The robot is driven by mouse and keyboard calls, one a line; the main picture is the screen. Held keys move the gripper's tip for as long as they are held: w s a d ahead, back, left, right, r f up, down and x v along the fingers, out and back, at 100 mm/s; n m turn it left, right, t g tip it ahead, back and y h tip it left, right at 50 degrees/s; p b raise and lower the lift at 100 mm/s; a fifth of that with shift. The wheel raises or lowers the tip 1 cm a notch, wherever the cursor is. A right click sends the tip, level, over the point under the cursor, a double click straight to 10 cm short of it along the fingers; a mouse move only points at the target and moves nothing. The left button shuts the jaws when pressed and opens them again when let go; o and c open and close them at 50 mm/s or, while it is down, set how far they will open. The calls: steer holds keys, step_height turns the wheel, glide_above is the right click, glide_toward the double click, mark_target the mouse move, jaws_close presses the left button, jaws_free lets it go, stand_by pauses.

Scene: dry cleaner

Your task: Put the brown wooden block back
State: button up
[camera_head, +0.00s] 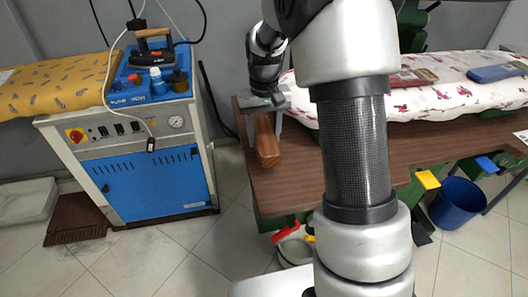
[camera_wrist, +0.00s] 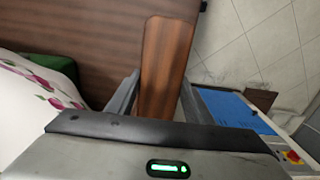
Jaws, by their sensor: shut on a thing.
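The brown wooden block (camera_head: 266,141) is long and narrow, with a reddish-brown grain. In the head view it is at the left end of the brown wooden table (camera_head: 305,172). My gripper (camera_head: 264,118) is above that end with a finger on each side of the block. In the wrist view the block (camera_wrist: 165,62) stretches away between the two fingers, and my gripper (camera_wrist: 158,98) is shut on it. The block's near end is hidden behind the gripper body. I cannot tell whether its underside touches the table top.
A blue-and-white steam unit (camera_head: 145,165) stands left across a floor gap. A blue bin (camera_head: 457,203) is below right.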

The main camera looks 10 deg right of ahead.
step_height(320, 180, down, 5)
steer(key=shift+r+b, duration=0.1)
steer(key=shift+b, duration=0.4)
steer(key=o, duration=0.9)
steer(key=shift+f, duration=0.25)
steer(key=shift+r, duration=0.1)
